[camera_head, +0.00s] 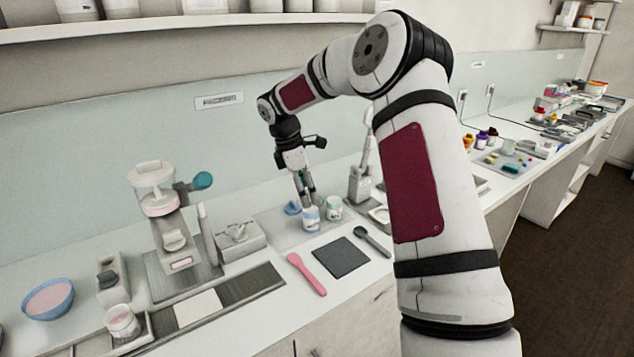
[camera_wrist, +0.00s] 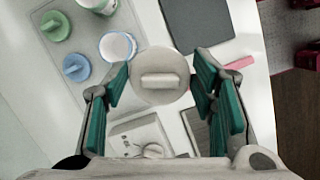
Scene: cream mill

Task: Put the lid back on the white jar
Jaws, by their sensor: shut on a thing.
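My gripper (camera_head: 308,200) points down at the near edge of the grey tray. In the wrist view its teal-padded fingers (camera_wrist: 160,83) are shut on a pale round lid (camera_wrist: 143,92) with a bar-shaped knob. The lid is hard to make out in the head view. An open white jar with a blue band (camera_wrist: 118,46) stands just beyond it, beside the fingertips; it also shows in the head view (camera_head: 311,220). A second jar with a green band (camera_head: 333,209) stands to its right. No other jar shows under the lid; what lies beneath it is hidden.
A blue lid (camera_wrist: 76,67) and a green lid (camera_wrist: 52,25) lie on the tray. A dark slate (camera_head: 342,257), pink spatula (camera_head: 307,275) and dark spoon (camera_head: 372,240) lie in front. A grey box with a knob (camera_head: 240,238) stands left. A white tub (camera_head: 122,322) stands lower left.

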